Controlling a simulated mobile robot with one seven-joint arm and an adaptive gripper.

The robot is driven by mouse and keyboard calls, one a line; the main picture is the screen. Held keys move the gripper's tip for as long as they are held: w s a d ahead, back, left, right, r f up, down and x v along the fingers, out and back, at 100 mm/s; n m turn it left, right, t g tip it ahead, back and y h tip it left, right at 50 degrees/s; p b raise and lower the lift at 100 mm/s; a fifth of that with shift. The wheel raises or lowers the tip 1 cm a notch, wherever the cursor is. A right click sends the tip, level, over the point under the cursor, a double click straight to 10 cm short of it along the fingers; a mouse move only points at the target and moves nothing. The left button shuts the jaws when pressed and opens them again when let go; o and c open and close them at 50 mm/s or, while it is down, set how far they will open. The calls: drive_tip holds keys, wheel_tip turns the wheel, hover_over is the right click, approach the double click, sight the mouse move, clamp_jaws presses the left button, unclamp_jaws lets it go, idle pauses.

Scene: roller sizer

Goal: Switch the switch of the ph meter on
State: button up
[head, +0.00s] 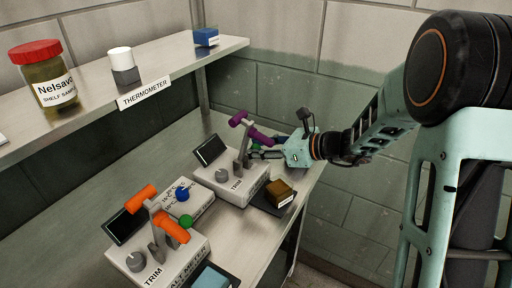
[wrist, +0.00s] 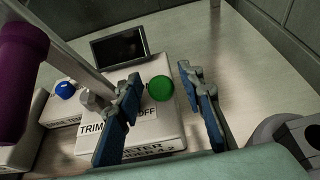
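The far meter (head: 236,190) is a pale box with a dark screen, a grey TRIM knob and a purple-handled probe on a stand. It also shows in the wrist view (wrist: 165,135), where part of its lettering is covered, so I cannot read its full name. Its green round control (wrist: 160,88) sits beside lettering that ends in OFF; its on or off state is not clear. My gripper (head: 257,152) is over the right side of this meter. In the wrist view, my gripper (wrist: 168,95) is open, its blue fingers on either side of the green control, with visible gaps.
A second meter (head: 165,255) with orange-handled probe and green control stands nearer. A box with a blue knob (head: 182,194) sits between. The purple handle (wrist: 22,80) rises close by on the left. A brown block (head: 279,193) lies in front. A shelf (head: 80,102) overhangs the bench at left.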

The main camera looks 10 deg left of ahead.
drive_tip(key=shift+c, duration=0.5)
clamp_jaws()
drive_tip(key=r+p, duration=0.1)
drive_tip(key=p, duration=0.2)
drive_tip(key=shift+a+h, duration=0.25)
drive_tip(key=shift+h, duration=0.15)
drive_tip(key=h+p, duration=0.1)
drive_tip(key=p, duration=0.2)
drive_tip(key=a+g+h+p, duration=0.1)
drive_tip(key=p, duration=0.3)
drive_tip(key=shift+w+h, duration=0.2)
drive_tip(key=shift+h, duration=0.2)
drive_tip(key=shift+a+f+p, duration=0.1)
drive_tip(key=shift+p, duration=0.4)
drive_tip(key=shift+f+h, duration=0.15)
drive_tip(key=shift+h, duration=0.15)
